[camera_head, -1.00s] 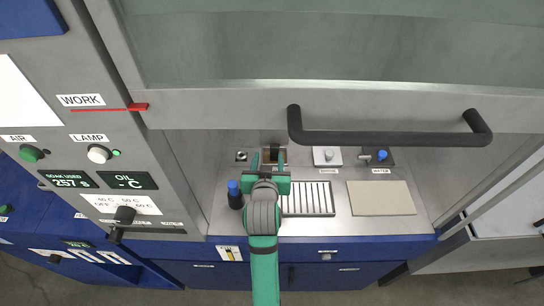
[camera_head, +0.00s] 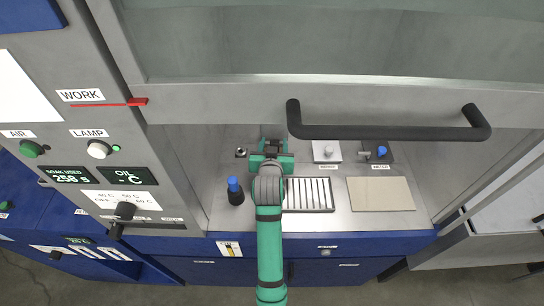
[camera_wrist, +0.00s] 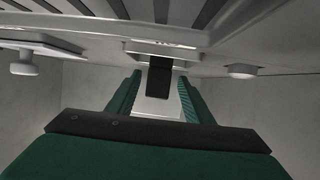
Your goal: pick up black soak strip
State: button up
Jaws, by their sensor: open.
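The black soak strip (camera_wrist: 160,79) shows in the wrist view as a short dark upright piece, between the two green fingers of my gripper (camera_wrist: 160,84). The fingers are open, and a gap shows on each side of the strip. A pale surface (camera_wrist: 158,107) shows just below the strip in that view. In the head view my gripper (camera_head: 272,147) is at the back of the cabinet floor and hides the strip and whatever holds it.
A slotted rack (camera_head: 309,195), a beige mat (camera_head: 381,194) and a blue-capped bottle (camera_head: 235,191) stand near my arm. A white block (camera_head: 326,152) and a dark block with a blue knob (camera_head: 379,153) lie right. A raised sash with a black handle (camera_head: 390,132) hangs above.

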jog(key=shift+s+a, duration=0.1)
jog(key=shift+a, duration=0.15)
jog(key=c, duration=1)
jog(key=shift+d, duration=0.3)
grip_shut()
jog(key=shift+s+d+r, duration=0.1)
jog(key=shift+d, duration=0.2)
